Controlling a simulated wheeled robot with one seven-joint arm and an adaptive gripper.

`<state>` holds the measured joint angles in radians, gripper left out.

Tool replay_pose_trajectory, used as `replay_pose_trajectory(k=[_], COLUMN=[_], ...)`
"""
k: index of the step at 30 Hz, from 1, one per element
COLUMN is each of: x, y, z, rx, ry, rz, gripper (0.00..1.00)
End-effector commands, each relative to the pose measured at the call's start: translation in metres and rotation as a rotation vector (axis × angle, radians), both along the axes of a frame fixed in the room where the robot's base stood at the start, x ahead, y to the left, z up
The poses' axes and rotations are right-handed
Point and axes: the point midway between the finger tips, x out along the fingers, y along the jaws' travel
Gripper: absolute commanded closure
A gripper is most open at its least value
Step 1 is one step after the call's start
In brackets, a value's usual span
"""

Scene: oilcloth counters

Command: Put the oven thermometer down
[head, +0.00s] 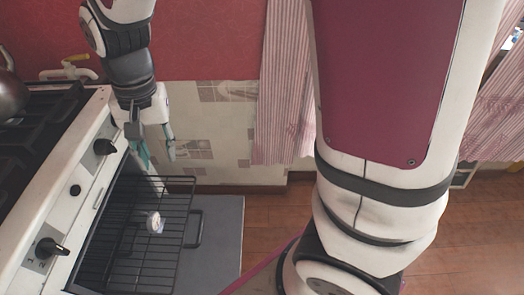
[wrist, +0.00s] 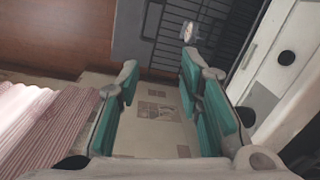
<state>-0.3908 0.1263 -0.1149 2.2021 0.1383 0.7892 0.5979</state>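The oven thermometer (head: 154,222), small with a pale round face, stands on the black wire oven rack (head: 187,205), which is pulled out of the oven. It also shows in the wrist view (wrist: 188,32), at the top just beyond one fingertip. My gripper (head: 158,160) is above the far end of the rack, fingers pointing down, apart from the thermometer. In the wrist view, its two teal-padded fingers (wrist: 160,66) are spread wide with nothing between them.
The white stove front (head: 80,190) with black knobs is close on the left of the gripper. The open grey oven door (head: 222,225) lies below the rack. A kettle (head: 12,95) sits on the hob. A striped curtain (head: 285,100) hangs behind; wooden floor is clear to the right.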

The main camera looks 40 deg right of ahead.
Motion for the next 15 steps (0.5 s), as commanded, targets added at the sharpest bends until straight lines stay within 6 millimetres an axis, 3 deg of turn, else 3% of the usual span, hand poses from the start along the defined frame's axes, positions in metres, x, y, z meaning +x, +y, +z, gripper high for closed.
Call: replay_pose_trajectory(k=[1,6,15], x=[-0.012,-0.061,-0.16], y=[-0.013,-0.051,-0.104], z=[0.018,0.06,0.098], rx=[0.007,0.005,-0.048], ry=[-0.016,-0.045,-0.098], rz=[0.022,0.125,0.292], gripper=[0.66,0.66,0.66])
